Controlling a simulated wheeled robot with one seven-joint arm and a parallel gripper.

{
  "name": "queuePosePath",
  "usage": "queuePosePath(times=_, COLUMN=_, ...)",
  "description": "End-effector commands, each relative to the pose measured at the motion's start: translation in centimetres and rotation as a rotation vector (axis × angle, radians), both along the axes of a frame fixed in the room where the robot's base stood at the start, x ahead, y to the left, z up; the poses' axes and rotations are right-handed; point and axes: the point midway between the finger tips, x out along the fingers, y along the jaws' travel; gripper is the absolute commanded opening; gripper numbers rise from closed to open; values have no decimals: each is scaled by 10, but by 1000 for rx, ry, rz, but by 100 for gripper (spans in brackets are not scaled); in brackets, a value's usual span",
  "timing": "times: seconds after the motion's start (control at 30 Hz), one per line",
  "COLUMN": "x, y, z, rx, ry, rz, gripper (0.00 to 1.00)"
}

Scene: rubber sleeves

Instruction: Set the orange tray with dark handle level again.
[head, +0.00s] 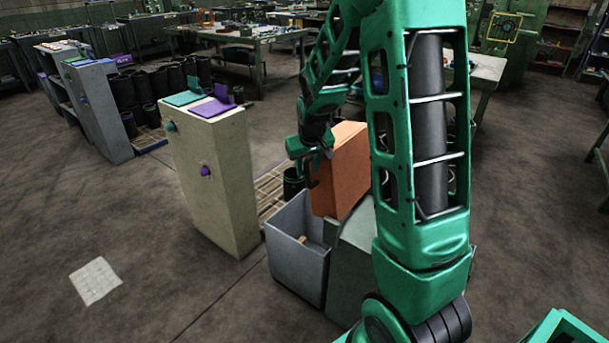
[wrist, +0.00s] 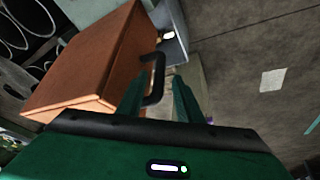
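The orange tray (head: 343,165) shows as a tall orange block behind the grey bin, partly hidden by my arm. Its exact tilt is hard to tell. In the wrist view the orange tray (wrist: 95,60) fills the upper left, at a slant in the picture. Its dark handle (wrist: 160,68) sticks out from the near side. My gripper (wrist: 158,95) is open, with the handle's lower part between its two green fingers and a visible gap to the right finger. In the head view my gripper (head: 312,172) is at the tray's left side. Contact cannot be made out.
An open grey bin (head: 287,262) with a small item inside stands just below my gripper. A beige cabinet (head: 225,185) with teal and purple pieces on top stands to the left. A paper sheet (head: 95,281) lies on the floor. The floor at front left is otherwise clear.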

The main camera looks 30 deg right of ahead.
Motion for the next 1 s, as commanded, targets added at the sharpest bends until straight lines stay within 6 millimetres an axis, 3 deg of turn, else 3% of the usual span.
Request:
queuePosePath(times=0.3, x=10, y=-7, z=-29, rx=-1, ry=2, rz=-3, gripper=32)
queuePosePath(times=0.63, x=11, y=-7, z=-31, rx=0, ry=0, rz=-2, gripper=32)
queuePosePath(times=0.8, x=11, y=-7, z=-31, rx=-1, ry=0, rz=-1, gripper=0)
queuePosePath(times=1.0, x=12, y=-4, z=-31, rx=1, ry=-1, rz=0, gripper=0)
